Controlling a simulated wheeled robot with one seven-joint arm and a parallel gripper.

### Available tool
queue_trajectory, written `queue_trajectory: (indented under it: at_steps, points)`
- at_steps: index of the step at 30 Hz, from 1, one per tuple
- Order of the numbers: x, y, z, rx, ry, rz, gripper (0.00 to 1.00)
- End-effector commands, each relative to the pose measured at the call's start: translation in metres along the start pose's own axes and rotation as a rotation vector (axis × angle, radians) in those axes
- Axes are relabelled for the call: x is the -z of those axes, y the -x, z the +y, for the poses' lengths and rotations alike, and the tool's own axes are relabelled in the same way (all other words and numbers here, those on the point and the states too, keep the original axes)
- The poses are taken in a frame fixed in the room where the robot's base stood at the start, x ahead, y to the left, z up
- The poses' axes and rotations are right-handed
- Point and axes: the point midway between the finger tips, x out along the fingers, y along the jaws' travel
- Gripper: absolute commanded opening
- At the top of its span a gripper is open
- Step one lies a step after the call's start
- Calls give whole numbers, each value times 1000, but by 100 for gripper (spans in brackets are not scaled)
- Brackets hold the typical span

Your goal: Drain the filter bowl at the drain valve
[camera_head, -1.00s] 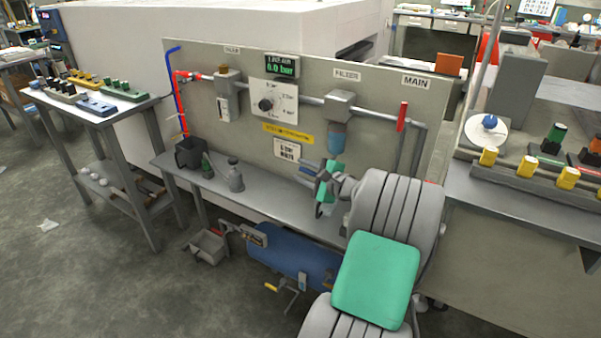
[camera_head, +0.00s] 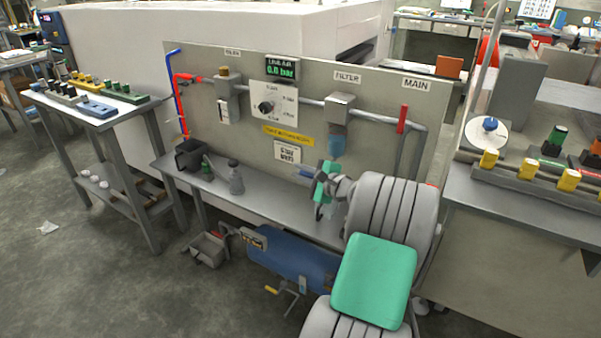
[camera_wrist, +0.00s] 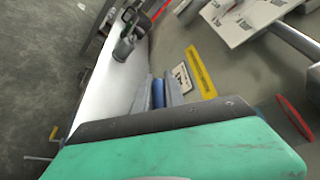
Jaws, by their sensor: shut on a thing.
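The filter bowl (camera_head: 337,145) is translucent blue and hangs under a grey block on the panel pipe, below the FILTER label (camera_head: 347,78). My gripper (camera_head: 304,172) is just below and left of it, over the bench, pointing left. In the wrist view, its two grey fingers (camera_wrist: 159,91) are closed around a narrow blue piece (camera_wrist: 158,93). I cannot tell what that piece is. The drain valve cannot be made out; my green-padded gripper body hides the area under the bowl.
The bench (camera_head: 262,207) carries a black jug (camera_head: 188,156) and a grey bottle (camera_head: 235,178). A red lever (camera_head: 403,118) sits under MAIN. The display (camera_head: 281,68) seems to read 0.0 bar. A blue tank (camera_head: 297,258) stands under the bench.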

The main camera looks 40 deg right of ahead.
Motion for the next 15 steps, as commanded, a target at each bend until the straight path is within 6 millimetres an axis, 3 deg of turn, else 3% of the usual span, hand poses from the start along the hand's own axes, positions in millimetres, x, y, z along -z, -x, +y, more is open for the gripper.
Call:
queue_trajectory:
  at_steps: [15]
  points:
    - [-1,0,-1,47,-21,-34,0]
